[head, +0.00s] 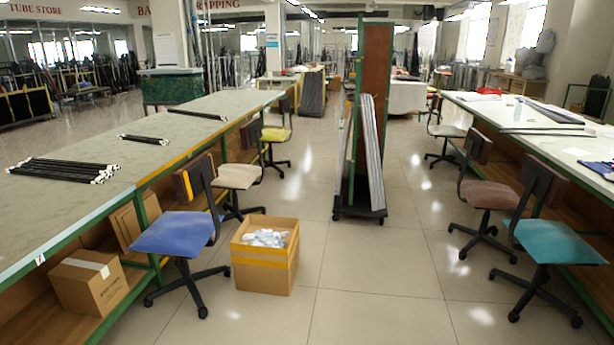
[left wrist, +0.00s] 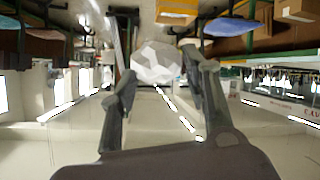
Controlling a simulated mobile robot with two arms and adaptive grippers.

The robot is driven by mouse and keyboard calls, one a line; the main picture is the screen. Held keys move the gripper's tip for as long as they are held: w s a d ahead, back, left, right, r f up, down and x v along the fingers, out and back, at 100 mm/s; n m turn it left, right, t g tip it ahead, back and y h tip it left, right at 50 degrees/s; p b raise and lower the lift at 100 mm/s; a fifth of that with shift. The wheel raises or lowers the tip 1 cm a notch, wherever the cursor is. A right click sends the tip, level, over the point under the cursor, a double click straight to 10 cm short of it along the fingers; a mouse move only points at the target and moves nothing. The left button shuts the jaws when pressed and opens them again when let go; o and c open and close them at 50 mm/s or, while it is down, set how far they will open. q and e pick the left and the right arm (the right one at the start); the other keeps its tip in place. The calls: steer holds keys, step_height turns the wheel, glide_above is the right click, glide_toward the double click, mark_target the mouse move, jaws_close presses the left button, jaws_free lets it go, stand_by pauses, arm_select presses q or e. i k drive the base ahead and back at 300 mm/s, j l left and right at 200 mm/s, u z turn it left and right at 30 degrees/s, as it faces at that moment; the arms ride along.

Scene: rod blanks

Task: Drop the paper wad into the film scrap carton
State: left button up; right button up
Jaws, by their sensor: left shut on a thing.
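The paper wad (left wrist: 157,62) is a white, faceted ball in the left wrist view. My left gripper (left wrist: 160,72) is shut on it, with a finger on each side. The wrist picture appears upside down. An open brown carton (head: 262,275) with yellow bands stands on the floor in the head view, holding crumpled whitish film scraps, so I take it as the film scrap carton. A yellow-banded box at the top of the left wrist view (left wrist: 177,12) looks like the same carton. Neither gripper shows in the head view.
A blue chair (head: 175,233) stands just left of the carton. A long workbench (head: 60,215) with black rods runs along the left. A wheeled rack (head: 362,212) stands beyond the carton, and a teal chair (head: 556,242) at right.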

mark_target(263, 240)
steer(key=i+l, duration=0.1)
steer(key=i, duration=0.45)
steer(key=i+l+u, duration=0.15)
steer(key=i, duration=0.45)
steer(key=i+l, duration=0.2)
steer(key=i, duration=0.35)
steer(key=i+u, duration=0.1)
steer(key=i, duration=0.55)
steer(key=i+l+u, duration=0.1)
steer(key=i, duration=0.55)
steer(key=i+l+u, duration=0.1)
steer(key=i, duration=0.55)
